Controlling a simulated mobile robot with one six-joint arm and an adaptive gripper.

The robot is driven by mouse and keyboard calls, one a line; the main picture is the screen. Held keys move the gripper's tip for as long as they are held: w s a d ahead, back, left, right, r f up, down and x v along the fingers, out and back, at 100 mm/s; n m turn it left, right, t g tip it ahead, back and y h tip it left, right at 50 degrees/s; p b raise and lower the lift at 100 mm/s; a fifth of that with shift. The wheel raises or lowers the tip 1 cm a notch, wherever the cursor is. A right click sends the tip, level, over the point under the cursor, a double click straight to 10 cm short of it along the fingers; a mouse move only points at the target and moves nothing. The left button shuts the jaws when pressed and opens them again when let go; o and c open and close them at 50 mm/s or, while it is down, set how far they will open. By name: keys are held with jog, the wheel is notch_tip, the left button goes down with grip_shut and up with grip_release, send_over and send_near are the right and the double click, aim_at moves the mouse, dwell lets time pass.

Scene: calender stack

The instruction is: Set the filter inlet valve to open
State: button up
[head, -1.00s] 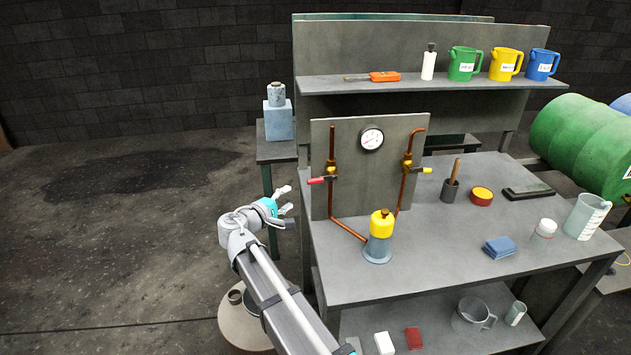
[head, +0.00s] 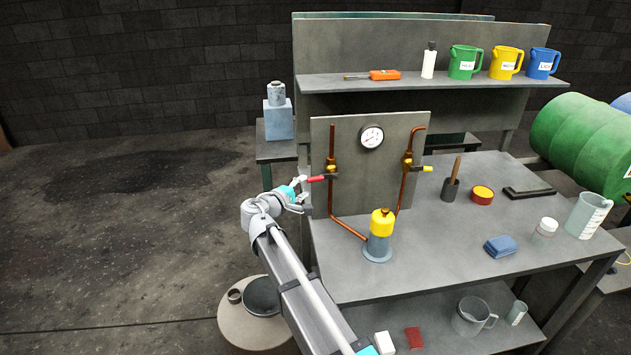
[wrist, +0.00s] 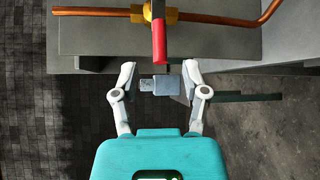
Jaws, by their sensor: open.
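A lever valve with a red handle (head: 315,179) sits on the left copper pipe of the upright panel. Its handle sticks out to the left, across the vertical pipe. A second valve with a yellow handle (head: 427,169) is on the right pipe, its handle pointing right. The yellow-topped grey filter (head: 380,235) stands between the pipes' lower ends. I see no labels naming the valves. My gripper (head: 304,188) is open at the left of the panel, by the red handle's free end. In the wrist view, the red handle (wrist: 158,42) reaches down to between my open fingertips (wrist: 159,72).
The panel (head: 345,195) stands on the workbench (head: 430,265). A round gauge (head: 371,137) is at its top. The floor at left is clear.

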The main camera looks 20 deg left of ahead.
aim_at(314, 181)
jog(key=shift+b+x, duration=0.35)
jog(key=shift+x, duration=3.1)
grip_shut()
